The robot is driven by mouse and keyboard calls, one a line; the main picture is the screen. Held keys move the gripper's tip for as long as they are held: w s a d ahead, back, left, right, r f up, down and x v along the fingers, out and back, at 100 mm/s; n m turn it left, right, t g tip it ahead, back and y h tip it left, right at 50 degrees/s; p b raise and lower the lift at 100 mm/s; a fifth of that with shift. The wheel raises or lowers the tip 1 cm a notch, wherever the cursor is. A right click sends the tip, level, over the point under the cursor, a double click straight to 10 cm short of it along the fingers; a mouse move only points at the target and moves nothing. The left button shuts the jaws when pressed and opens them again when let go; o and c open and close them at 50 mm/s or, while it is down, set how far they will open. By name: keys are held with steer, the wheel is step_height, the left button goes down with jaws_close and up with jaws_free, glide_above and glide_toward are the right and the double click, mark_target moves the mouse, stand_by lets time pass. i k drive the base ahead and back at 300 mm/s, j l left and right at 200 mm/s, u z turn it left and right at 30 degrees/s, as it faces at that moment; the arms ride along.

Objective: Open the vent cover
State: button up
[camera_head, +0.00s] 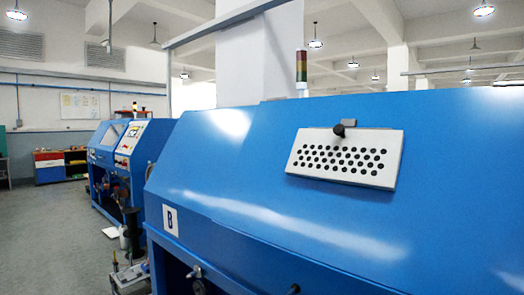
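The vent cover (345,168) is a light grey panel with rows of dark round holes. It lies on the sloped upper face of the large blue machine (250,160) and looks shut against it. A black knob (339,130) stands at its top edge, in front of a small grey tab (348,122). My gripper does not show in the head view.
The blue machine with a "B" label (171,220) fills the right and middle. A second blue machine (122,160) stands behind it at the left. Open grey floor (50,245) lies at the left. A signal light (301,70) rises behind the near machine.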

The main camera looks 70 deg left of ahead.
mark_target(362, 158)
steer(key=u, duration=1.85)
